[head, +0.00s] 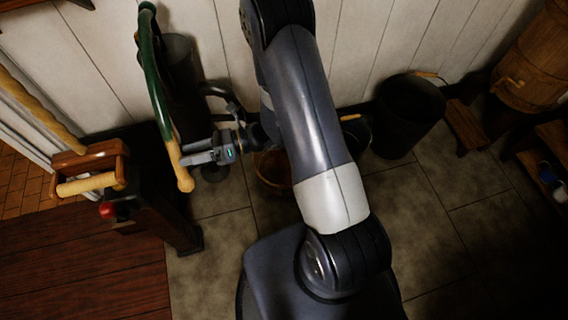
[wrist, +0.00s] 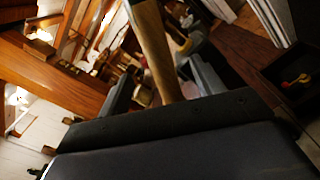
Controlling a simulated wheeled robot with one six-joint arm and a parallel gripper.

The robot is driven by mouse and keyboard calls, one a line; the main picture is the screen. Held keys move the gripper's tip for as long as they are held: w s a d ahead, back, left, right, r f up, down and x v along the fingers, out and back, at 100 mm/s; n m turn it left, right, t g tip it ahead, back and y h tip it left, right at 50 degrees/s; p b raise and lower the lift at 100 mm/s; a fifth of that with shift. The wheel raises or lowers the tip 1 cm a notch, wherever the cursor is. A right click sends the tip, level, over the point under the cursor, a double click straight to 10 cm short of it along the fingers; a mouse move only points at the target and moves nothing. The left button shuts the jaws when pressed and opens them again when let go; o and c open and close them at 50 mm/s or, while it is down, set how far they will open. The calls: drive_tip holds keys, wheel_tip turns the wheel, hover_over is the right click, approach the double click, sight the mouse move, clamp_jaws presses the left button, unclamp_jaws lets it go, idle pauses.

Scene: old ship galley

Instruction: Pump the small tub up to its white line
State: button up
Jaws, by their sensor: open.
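The pump's lever (head: 152,75) is green and curves down to a pale wooden grip (head: 181,168). The dark pump body (head: 180,60) stands behind it against the plank wall. My gripper (head: 190,156) is at the wooden grip, coming from the right. In the wrist view the wooden grip (wrist: 157,50) stands between the two fingers of my gripper (wrist: 165,85), which are open around it. A small brown tub (head: 272,180) is on the floor, partly hidden behind my arm. Its white line and water level cannot be seen.
A black bucket (head: 408,112) stands by the wall right of my arm. A wooden barrel (head: 530,62) is at the far right. A dark post with a wooden-handled box (head: 90,165) and red knob (head: 107,210) stands left of the lever. Tiled floor is clear at the lower right.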

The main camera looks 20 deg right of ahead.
sight(181, 155)
drive_tip(key=d, duration=0.7)
drive_tip(key=shift+s+d, duration=0.35)
drive_tip(key=shift+d, duration=0.05)
drive_tip(key=shift+a, duration=0.1)
drive_tip(key=a, duration=1)
drive_tip(key=shift+w+a, duration=0.3)
drive_tip(key=shift+w, duration=0.1)
drive_tip(key=shift+a+r, duration=0.15)
